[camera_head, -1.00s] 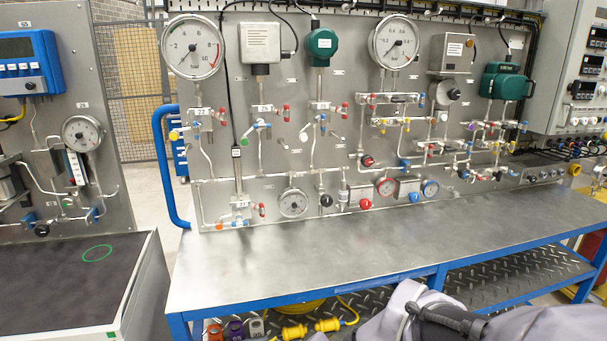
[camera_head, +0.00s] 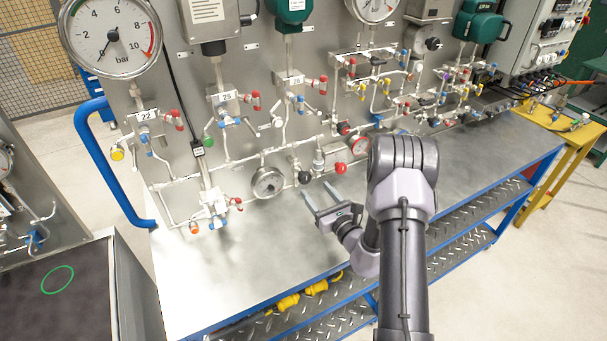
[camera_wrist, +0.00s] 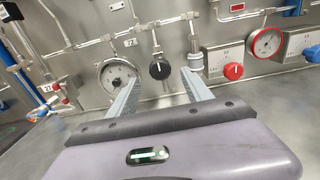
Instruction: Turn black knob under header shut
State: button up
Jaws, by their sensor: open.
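The black knob (camera_wrist: 159,68) hangs below the horizontal header pipe (camera_wrist: 106,38) on the steel panel. Its white pointer line stands near upright, tilted slightly. In the head view the black knob (camera_head: 304,177) sits between a small round gauge and a red knob. My gripper (camera_head: 318,189) is open and empty, in front of and below the knob, over the bench. In the wrist view my gripper (camera_wrist: 158,80) has its fingers on either side of the knob's line, apart from it.
The small gauge (camera_wrist: 117,76) is left of the knob. A white-grey fitting (camera_wrist: 194,63) and a red knob (camera_wrist: 233,71) are to its right, leaving little side room. The steel bench top (camera_head: 260,270) is clear below.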

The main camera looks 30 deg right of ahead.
aim_at(307, 179)
jog(key=w, duration=0.8)
jog(key=shift+a, duration=0.15)
grip_shut()
